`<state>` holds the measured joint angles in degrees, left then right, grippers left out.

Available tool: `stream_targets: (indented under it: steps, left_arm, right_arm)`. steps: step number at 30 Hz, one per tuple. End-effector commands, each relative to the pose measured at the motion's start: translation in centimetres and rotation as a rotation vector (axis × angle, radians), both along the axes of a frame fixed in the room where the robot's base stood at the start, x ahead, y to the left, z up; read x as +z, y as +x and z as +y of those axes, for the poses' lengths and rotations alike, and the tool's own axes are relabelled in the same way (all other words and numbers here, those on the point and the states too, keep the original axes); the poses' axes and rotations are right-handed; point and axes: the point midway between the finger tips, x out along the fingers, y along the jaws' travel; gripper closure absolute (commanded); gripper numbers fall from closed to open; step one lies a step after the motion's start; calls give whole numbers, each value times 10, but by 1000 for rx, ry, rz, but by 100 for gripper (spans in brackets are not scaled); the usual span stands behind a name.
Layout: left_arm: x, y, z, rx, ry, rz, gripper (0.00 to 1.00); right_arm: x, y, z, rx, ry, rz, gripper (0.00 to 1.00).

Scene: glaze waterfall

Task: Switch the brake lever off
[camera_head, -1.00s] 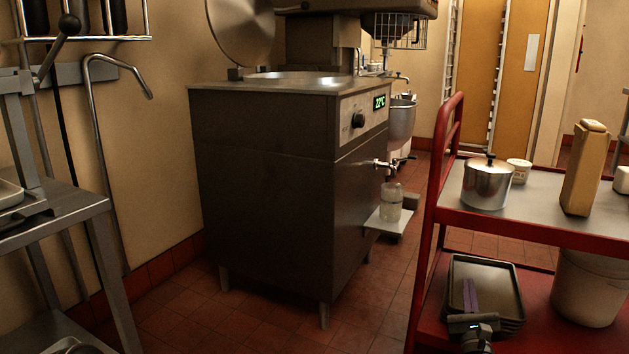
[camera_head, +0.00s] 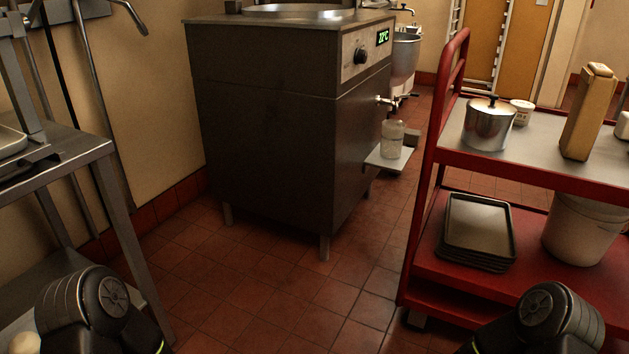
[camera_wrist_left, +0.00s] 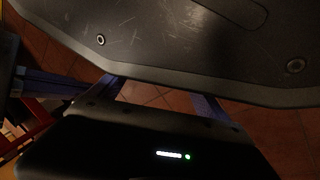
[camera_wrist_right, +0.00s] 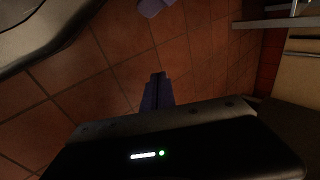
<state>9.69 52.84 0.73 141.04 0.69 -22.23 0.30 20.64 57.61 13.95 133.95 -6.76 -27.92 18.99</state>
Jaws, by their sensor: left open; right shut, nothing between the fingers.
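No brake lever can be made out clearly. My right gripper (camera_wrist_right: 158,90) is shut and empty over the tiled floor in the right wrist view.
The cart carries a lidded pot (camera_head: 489,124), a tan carton (camera_head: 586,112), stacked trays (camera_head: 478,230) and a white bucket (camera_head: 587,228). A steel machine (camera_head: 280,120) stands ahead, a metal table (camera_head: 60,165) at left. The tiled floor (camera_head: 250,290) between is clear.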

Motion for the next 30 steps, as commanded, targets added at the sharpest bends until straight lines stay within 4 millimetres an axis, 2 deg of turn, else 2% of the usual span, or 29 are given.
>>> stream_targets:
  steps: [1,6,7,9,14,17,30]
  left_arm:
    - [3,0,0,0,0,1,12]
    - [8,-1,0,-1,1,1,12]
    - [26,-2,-1,-2,2,3,12]
    - [50,-4,-2,-5,-1,5,12]
    - [99,-8,-4,-14,-5,12,12]
    - [137,-11,-6,-19,-8,18,12]
    - [326,-27,-15,-52,-24,51,12]
  right_arm:
    - [-3,-22,-12,83,-72,15,100]
    - [-11,-86,-62,332,-282,78,100]
    - [6,-86,-61,332,-280,78,100]
    - [29,-86,-59,327,-271,80,100]
    - [78,-90,-57,335,-264,86,100]
    - [116,-93,-55,342,-261,90,100]
    - [305,-109,-45,378,-240,115,100]
